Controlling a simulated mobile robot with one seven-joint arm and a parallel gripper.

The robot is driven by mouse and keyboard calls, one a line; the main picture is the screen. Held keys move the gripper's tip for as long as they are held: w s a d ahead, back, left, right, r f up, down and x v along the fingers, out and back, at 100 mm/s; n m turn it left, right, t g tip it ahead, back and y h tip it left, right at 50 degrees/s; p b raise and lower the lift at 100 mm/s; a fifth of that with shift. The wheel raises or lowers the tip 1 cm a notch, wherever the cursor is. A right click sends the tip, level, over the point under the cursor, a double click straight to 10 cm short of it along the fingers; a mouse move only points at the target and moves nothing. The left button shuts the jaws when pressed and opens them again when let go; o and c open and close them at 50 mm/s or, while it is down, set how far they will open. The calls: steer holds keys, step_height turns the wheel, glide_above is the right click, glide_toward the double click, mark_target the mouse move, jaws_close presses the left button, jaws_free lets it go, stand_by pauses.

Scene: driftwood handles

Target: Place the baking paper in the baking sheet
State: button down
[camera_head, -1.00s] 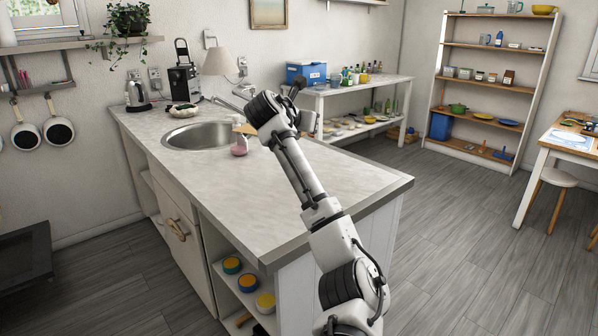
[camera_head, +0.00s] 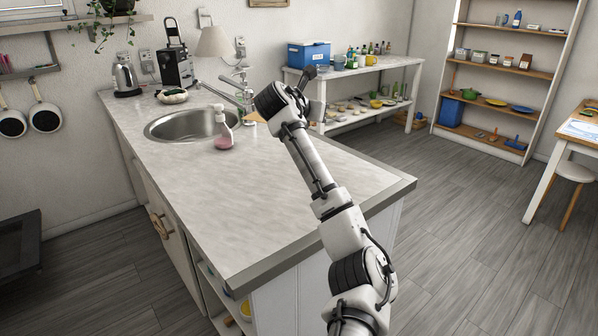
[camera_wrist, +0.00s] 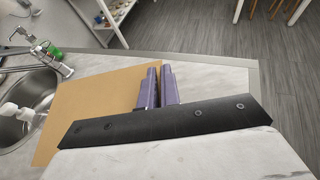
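The baking paper is a flat tan-brown sheet (camera_wrist: 90,100) in the wrist view, over the pale counter and beside the sink. My gripper (camera_wrist: 157,82) has its two purple fingers close together at the paper's right edge and appears shut on it. In the head view, only a small tan piece of the paper (camera_head: 251,118) shows beside my arm's end; my arm hides the rest and the fingers. I cannot make out a baking sheet for certain in either view.
The near counter (camera_head: 255,195) is clear. A dark, flat-topped unit (camera_head: 20,245) stands at the lower left. A kettle (camera_head: 126,78) and a shelf unit (camera_head: 499,93) stand farther back.

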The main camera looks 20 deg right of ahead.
step_height(320, 180, down, 18)
steer(key=p, duration=0.2)
steer(key=shift+r+p, duration=0.25)
steer(key=shift+p, duration=0.15)
steer(key=shift+f, duration=0.15)
steer(key=c, duration=1.6)
jaws_free()
steer(key=shift+c, duration=0.2)
